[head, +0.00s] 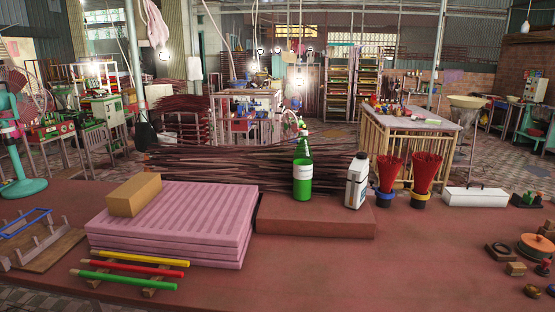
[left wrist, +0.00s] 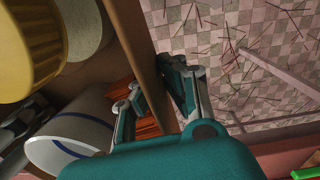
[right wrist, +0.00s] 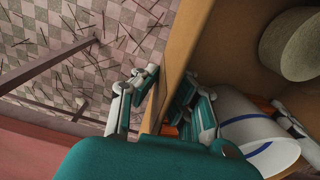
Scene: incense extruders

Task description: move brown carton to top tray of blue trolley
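The brown carton's near walls show close up in the left wrist view (left wrist: 137,30) and the right wrist view (right wrist: 186,45). It is open-topped and holds a white cup with a blue stripe (left wrist: 75,135), a yellow ribbed thing (left wrist: 28,50) and a grey rounded thing (right wrist: 290,45). My left gripper (left wrist: 158,92) and right gripper (right wrist: 165,95) each straddle a carton wall, one finger inside and one outside, and look shut on it. Neither gripper nor this carton shows in the head view. I cannot make out a blue trolley with certainty.
A red-brown table (head: 330,265) spans the head view's front. It bears a pink slab stack (head: 165,225) with a tan block (head: 134,195), a green bottle (head: 302,175), a white jug (head: 356,182) and red stick bundles (head: 424,172). Checkered floor (left wrist: 215,40) lies outside the carton.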

